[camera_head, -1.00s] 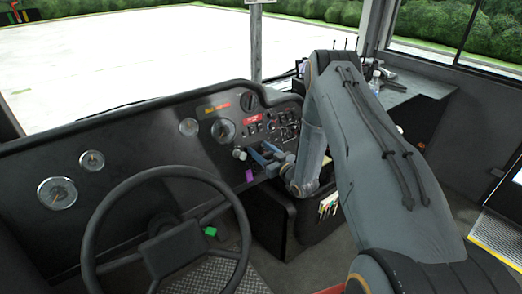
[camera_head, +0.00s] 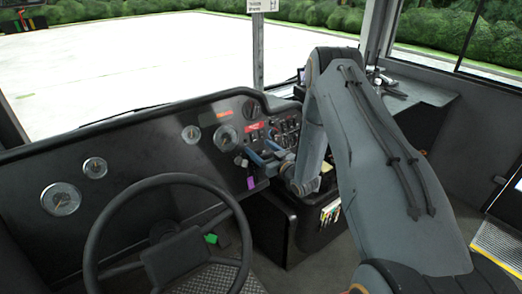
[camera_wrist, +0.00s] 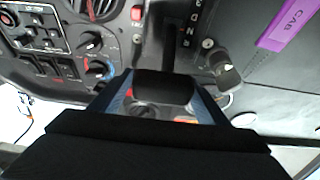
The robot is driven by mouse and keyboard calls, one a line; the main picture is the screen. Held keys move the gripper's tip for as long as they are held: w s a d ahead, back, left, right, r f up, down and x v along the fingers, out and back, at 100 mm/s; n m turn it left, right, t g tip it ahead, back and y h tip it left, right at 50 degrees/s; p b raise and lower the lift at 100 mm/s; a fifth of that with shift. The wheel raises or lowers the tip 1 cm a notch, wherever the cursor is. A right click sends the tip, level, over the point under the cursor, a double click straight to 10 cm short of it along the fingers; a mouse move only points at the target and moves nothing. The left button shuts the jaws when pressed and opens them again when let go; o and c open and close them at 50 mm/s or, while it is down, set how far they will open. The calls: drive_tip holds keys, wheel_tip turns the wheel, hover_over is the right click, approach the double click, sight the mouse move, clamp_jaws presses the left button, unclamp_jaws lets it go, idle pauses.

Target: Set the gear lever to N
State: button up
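In the wrist view a black block-like knob (camera_wrist: 162,88), which looks like the gear lever's, sits between the two blue fingers of my gripper (camera_wrist: 162,96). No gap shows between the knob and the fingertips. Above it, the dark gear slot (camera_wrist: 170,35) runs up the panel, with small letters beside it, D, N and R among them. The knob hides the slot's lower end, so the lever's exact position cannot be told. In the head view my gripper (camera_head: 266,158) is at the right part of the dashboard; the lever is hard to make out there.
A grey knob (camera_wrist: 228,75) and a purple CAB tag (camera_wrist: 287,25) are close to the right finger. Rotary switches (camera_wrist: 98,68) and rockers are at left. The steering wheel (camera_head: 95,240) stands at left in the head view, and a black box (camera_head: 275,225) is below.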

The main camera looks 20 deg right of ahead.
sight(271, 153)
drive_tip(key=b+v, duration=0.1)
drive_tip(key=v, duration=0.6)
drive_tip(key=shift+s+d+b, duration=0.15)
drive_tip(key=shift+s+b, duration=0.25)
drive_tip(key=shift+w+a+r+g+h, duration=0.25)
drive_tip(key=shift+w+r+g+h, duration=0.4)
drive_tip(key=shift+r+g, duration=0.2)
drive_tip(key=shift+s+r+g+h, duration=0.2)
drive_tip(key=shift+r+g+h, duration=0.35)
drive_tip(key=shift+g+h, duration=0.2)
drive_tip(key=s+a+r+m+g+h, duration=0.1)
drive_tip(key=s+a+r+g, duration=0.1)
drive_tip(key=s, duration=0.9)
drive_tip(key=s+a+r+m+g+h, duration=0.1)
drive_tip(key=s+r+g, duration=0.3)
drive_tip(key=s, duration=0.8)
drive_tip(key=s+a+r+m+g+h, duration=0.1)
drive_tip(key=s+a+r+m+g, duration=0.1)
drive_tip(key=s+g, duration=0.4)
drive_tip(key=s+a+r, duration=0.1)
drive_tip(key=s, duration=0.4)
drive_tip(key=shift+s+g+h, duration=0.25)
drive_tip(key=shift+g+h, duration=0.05)
drive_tip(key=shift+g, duration=0.1)
